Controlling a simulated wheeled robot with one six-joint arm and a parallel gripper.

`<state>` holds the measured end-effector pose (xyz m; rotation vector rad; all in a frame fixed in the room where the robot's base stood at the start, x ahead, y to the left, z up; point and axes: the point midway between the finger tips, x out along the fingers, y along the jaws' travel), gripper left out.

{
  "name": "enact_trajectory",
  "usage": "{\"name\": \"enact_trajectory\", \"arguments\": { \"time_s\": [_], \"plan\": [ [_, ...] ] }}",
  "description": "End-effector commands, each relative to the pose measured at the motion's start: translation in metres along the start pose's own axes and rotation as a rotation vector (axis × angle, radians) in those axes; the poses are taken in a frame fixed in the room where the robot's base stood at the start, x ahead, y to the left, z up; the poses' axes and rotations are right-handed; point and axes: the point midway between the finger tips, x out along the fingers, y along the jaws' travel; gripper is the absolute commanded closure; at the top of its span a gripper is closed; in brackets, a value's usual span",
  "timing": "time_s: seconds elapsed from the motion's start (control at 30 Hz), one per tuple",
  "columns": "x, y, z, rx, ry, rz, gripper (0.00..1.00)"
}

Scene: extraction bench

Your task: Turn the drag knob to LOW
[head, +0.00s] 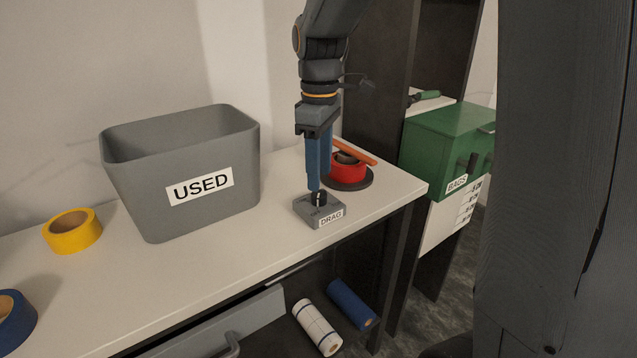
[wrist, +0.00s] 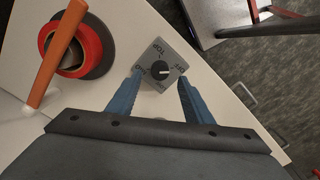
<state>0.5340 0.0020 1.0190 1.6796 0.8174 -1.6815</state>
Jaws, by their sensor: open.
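The grey drag box (head: 330,216), lettered DRAG, sits near the bench's front right corner, with a black round knob (head: 319,199) on top. In the wrist view the knob (wrist: 158,69) is ringed by markings that seem to read OFF, LO and TOP. A small light pointer mark on the knob seems to face the OFF side. My gripper (head: 315,186) points straight down just above the box. In the wrist view its blue fingers (wrist: 160,77) are open, one on each side of the knob, with clear gaps. Contact cannot be told.
A red tape roll (head: 347,168) on a dark disc, with an orange bar, stands close behind the box. A grey USED bin (head: 182,172) stands left. A yellow tape roll (head: 72,231) lies farther left. A green BAGS box (head: 447,145) is right. The bench front is clear.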

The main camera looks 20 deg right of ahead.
Motion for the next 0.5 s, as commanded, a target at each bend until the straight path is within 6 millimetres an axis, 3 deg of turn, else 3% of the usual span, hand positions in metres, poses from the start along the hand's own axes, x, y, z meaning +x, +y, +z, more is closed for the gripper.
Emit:
{"name": "enact_trajectory", "arguments": {
  "time_s": [0.23,0.5],
  "plan": [
    [0.036,-0.001,0.0,0.0,-0.001,-0.001,0.54],
    [0.049,0.0,-0.001,0.001,0.001,0.001,0.54]
  ]
}}
